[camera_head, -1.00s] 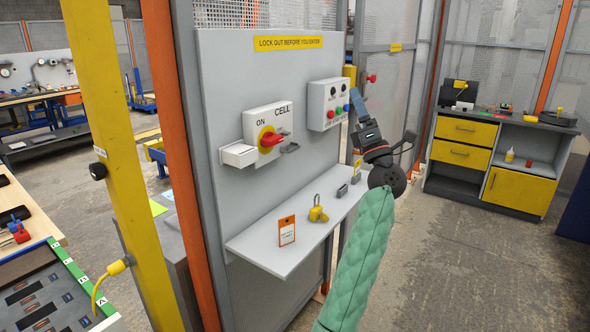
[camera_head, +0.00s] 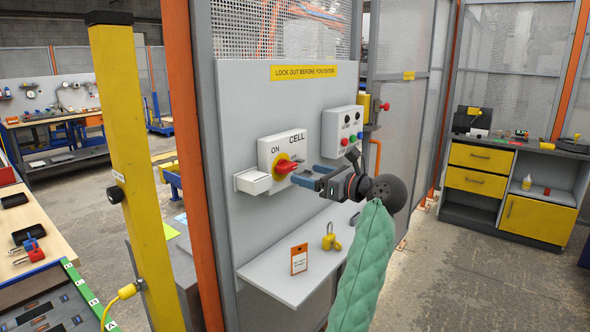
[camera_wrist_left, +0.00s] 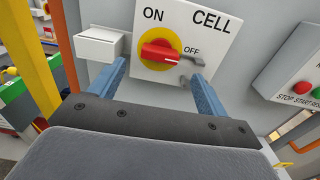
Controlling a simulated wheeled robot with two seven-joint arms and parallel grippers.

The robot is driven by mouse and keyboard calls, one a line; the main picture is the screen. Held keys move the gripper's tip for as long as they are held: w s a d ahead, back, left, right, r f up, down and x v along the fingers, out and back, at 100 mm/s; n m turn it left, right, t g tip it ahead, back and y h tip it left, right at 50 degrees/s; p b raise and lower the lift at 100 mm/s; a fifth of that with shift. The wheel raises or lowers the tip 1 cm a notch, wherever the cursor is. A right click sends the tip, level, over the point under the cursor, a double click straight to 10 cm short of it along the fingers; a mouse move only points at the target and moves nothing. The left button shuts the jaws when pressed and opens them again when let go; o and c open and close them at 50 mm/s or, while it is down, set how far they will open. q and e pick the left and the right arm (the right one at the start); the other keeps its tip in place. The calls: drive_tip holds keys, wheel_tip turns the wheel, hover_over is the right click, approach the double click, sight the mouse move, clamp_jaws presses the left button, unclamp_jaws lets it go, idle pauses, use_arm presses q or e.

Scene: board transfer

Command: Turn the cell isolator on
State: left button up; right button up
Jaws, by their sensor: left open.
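The cell isolator (camera_head: 276,158) is a white box marked CELL on the grey panel. Its red handle (camera_head: 286,166) sits on a yellow disc; in the wrist view the red handle (camera_wrist_left: 160,52) lies about level, towards the OFF mark. My left gripper (camera_head: 305,174) is open and empty, its blue fingers pointing at the isolator from the right in the head view. In the wrist view the left gripper (camera_wrist_left: 158,72) has its fingertips apart, on either side of and just below the handle. Contact cannot be told. My right gripper is not in view.
A white box (camera_head: 253,183) juts out left of the isolator. A button box (camera_head: 341,127) is mounted to its right. Below, a shelf (camera_head: 284,284) holds an orange-edged tag (camera_head: 299,259) and a yellow padlock (camera_head: 331,240). A yellow post (camera_head: 128,170) stands at the left.

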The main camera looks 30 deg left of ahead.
sight(291, 169)
use_arm(q)
drive_tip(key=a, duration=0.3)
drive_tip(key=shift+w+a+r+p, duration=0.1)
drive_tip(key=shift+a+p, duration=0.25)
drive_tip(key=shift+p, duration=0.05)
drive_tip(key=shift+w+a, duration=0.1)
drive_tip(key=shift+a, duration=0.8)
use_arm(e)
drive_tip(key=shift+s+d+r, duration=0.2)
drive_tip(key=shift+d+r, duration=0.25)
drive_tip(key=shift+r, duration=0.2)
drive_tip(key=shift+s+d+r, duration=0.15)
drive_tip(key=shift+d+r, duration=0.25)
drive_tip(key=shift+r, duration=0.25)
use_arm(q)
drive_tip(key=c, duration=1)
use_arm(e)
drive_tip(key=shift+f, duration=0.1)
